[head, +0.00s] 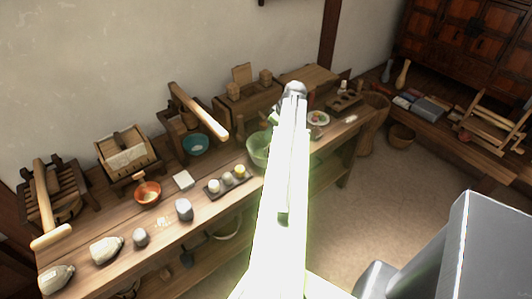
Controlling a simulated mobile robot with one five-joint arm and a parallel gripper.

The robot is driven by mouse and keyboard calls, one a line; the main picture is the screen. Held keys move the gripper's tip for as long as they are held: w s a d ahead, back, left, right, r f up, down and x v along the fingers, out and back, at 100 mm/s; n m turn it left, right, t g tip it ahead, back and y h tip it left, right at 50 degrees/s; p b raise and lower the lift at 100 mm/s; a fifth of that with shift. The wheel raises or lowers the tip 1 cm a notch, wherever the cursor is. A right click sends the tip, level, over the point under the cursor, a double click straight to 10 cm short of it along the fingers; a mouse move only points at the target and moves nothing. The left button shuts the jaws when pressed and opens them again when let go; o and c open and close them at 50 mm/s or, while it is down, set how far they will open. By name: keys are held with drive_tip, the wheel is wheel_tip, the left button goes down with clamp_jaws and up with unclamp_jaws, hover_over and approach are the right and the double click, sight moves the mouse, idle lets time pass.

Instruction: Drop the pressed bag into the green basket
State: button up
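A pale green basket (257,150) stands on the long wooden bench, left of my arm, which hides its right side. My gripper (293,90) is at the far end of my raised arm, over the back of the bench; its fingers are too small and hidden to read. I cannot tell which thing is the pressed bag. A pale cloth bundle (127,157) lies in a wooden press frame at the left. Two pale sack-like lumps (106,249) and (57,279) lie at the bench's front left.
A teal bowl (195,145), an orange bowl (147,193), a dark tray (227,184) with pale round pieces and a grey stone (184,209) stand on the bench. The floor (385,190) at right is clear.

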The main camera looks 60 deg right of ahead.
drive_tip(key=shift+r, duration=0.1)
drive_tip(key=p+v, duration=1.6)
drive_tip(key=v, duration=0.1)
drive_tip(key=shift+r, duration=0.15)
